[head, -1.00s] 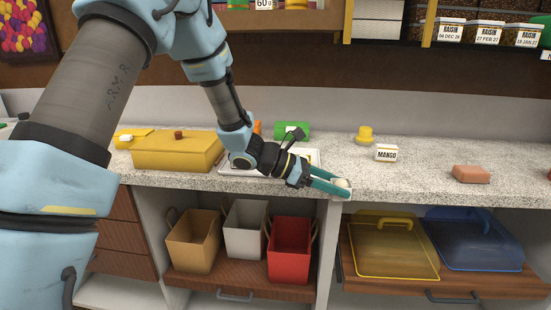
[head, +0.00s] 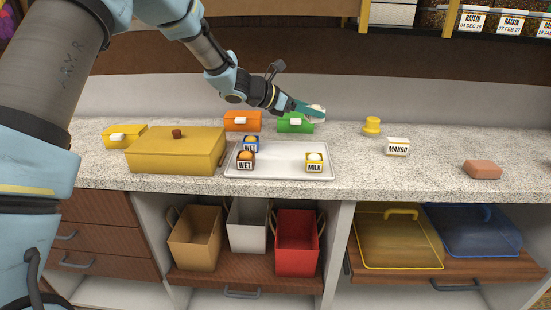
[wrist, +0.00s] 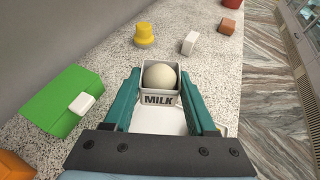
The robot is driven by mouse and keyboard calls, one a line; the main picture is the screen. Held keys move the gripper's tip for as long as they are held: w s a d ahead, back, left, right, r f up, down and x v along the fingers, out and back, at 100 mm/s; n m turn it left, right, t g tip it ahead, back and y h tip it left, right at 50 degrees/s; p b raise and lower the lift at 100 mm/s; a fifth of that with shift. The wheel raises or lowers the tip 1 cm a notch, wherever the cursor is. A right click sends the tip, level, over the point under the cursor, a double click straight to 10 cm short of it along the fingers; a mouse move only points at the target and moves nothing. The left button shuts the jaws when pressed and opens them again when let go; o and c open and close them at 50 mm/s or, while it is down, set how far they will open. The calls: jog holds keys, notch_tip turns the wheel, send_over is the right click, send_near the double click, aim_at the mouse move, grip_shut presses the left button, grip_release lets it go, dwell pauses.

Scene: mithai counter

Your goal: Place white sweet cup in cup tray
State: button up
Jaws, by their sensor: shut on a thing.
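My gripper (wrist: 161,100) is shut on a white sweet cup (wrist: 157,98), marked MILK and holding a pale round sweet. In the head view my gripper (head: 309,109) holds the cup (head: 318,110) above the back part of the counter, beside the green box. The cup looks upright between the fingers in the wrist view. The cup tray (head: 280,173), pale and shallow, lies on the counter in front of my gripper. On it stand a blue cup (head: 251,145) and a brown cup (head: 245,162) at left, and a yellow MILK cup (head: 314,163) at right.
A large yellow box (head: 175,152) stands just left of the tray. An orange box (head: 242,121) and a green box (head: 290,126) stand behind it. A yellow stopper-shaped thing (head: 371,126), a MANGO block (head: 397,147) and a brick-coloured block (head: 482,169) are to the right. The tray's middle is bare.

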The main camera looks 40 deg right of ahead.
notch_tip(320, 180, down, 10)
jog(key=p, duration=0.2)
jog(key=shift+a+p, duration=0.1)
jog(key=shift+p, duration=0.2)
jog(key=shift+f, duration=0.15)
jog(key=o, duration=1.4)
jog(key=shift+r, duration=0.25)
jog(key=b+v, duration=0.3)
jog(key=v, duration=0.9)
jog(key=shift+a+f, duration=0.1)
jog(key=shift+f, duration=0.05)
